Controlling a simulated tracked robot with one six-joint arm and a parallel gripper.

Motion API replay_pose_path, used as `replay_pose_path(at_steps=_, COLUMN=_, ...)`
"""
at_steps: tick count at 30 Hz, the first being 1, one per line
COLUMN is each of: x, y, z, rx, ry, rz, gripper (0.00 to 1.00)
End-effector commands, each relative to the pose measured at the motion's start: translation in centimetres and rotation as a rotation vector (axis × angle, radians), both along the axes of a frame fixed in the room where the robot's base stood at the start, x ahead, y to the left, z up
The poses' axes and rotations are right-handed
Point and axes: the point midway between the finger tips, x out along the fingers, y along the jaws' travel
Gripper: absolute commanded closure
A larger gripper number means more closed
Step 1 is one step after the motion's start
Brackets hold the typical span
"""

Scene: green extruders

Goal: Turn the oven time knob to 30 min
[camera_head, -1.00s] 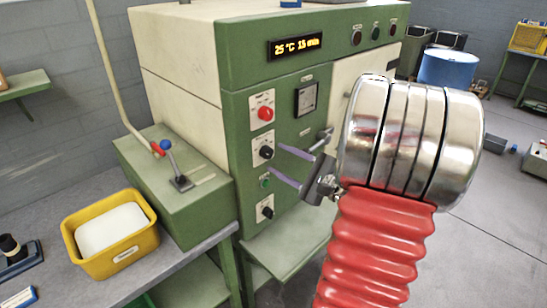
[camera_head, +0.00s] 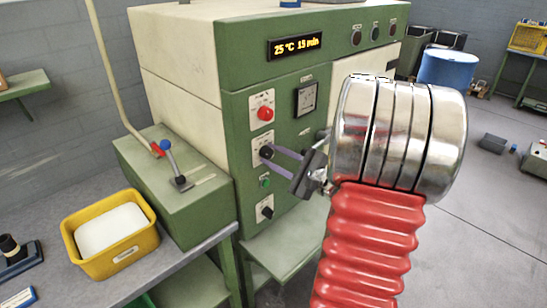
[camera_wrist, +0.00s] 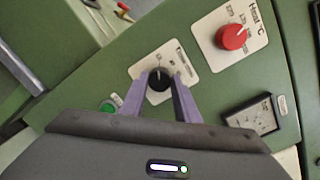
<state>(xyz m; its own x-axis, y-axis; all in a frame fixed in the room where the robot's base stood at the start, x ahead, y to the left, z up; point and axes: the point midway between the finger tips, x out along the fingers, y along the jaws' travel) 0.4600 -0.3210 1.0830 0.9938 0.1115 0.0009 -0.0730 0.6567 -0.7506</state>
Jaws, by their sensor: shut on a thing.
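The green oven (camera_head: 300,150) carries a black knob (camera_head: 267,150) on a white plate, below the red heat knob (camera_head: 265,114). I take the black knob as the time knob; its scale is too small to read. My gripper (camera_head: 268,154) reaches from the right with its purple fingers at that knob. In the wrist view the black knob (camera_wrist: 159,84) sits between the two fingertips (camera_wrist: 159,76), which are shut on it. The display (camera_head: 295,45) reads 25 °C and 15 min.
The red heat knob shows in the wrist view (camera_wrist: 233,37) beside a dark gauge (camera_wrist: 254,117). A green button (camera_head: 265,183) and another black knob (camera_head: 265,213) are below. A yellow bin (camera_head: 110,232) stands on the bench at left.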

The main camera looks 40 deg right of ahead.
Motion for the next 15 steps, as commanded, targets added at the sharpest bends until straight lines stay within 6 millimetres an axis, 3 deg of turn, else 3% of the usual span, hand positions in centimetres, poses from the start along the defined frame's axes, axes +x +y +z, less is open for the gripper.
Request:
replay_pose_path(at_steps=7, x=-0.01, y=0.11, z=-0.11, rx=0.001, ry=0.002, rz=0.002, gripper=0.94)
replay_pose_path(at_steps=15, x=-0.01, y=0.21, z=-0.16, rx=0.024, ry=0.004, rz=0.005, gripper=0.94)
